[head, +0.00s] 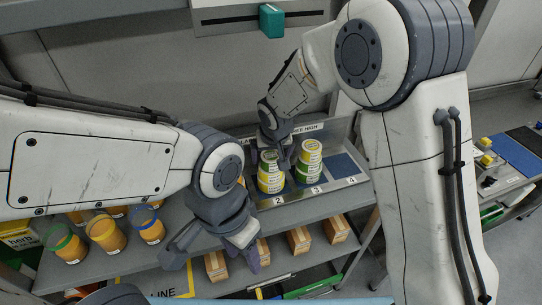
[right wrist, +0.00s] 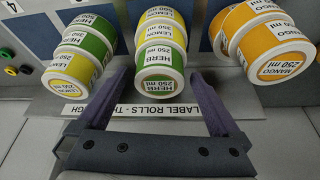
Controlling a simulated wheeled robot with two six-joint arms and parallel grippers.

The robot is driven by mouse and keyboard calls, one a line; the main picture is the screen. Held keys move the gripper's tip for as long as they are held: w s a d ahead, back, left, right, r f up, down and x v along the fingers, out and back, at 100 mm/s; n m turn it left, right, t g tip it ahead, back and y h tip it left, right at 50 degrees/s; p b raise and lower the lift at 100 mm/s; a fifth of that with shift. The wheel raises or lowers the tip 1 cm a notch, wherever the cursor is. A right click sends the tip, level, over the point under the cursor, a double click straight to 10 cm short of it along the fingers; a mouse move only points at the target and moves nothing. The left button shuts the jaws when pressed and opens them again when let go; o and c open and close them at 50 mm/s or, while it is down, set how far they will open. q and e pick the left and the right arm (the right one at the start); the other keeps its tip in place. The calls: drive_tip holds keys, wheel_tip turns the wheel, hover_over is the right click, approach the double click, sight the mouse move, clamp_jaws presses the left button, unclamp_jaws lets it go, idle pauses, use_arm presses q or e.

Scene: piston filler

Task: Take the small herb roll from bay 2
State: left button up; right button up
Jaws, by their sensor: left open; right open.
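The small herb roll (right wrist: 161,80), a green and white 250 ml roll, is on top of the bay 2 stack in the right wrist view. In the head view it shows as the green top roll (head: 270,158), partly behind my right gripper. Below it are lemon rolls (right wrist: 160,35). My right gripper (head: 275,150) is open at the stack's top. In the right wrist view its fingers point toward the stack, one to each side of the herb roll; I cannot tell whether they touch it. My left gripper (head: 212,255) is open and empty in front of the shelf.
The bay 3 stack (right wrist: 80,60) of lemon and herb rolls stands close on one side, mango rolls (right wrist: 265,45) on the other. Bay 4 (head: 342,166) looks empty. Orange jars (head: 105,232) stand at the left, small cartons (head: 300,240) on the lower shelf.

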drive_tip(key=shift+w+f, duration=0.2)
drive_tip(key=shift+f, duration=0.4)
drive_tip(key=c, duration=1.4)
drive_tip(key=shift+r, duration=0.1)
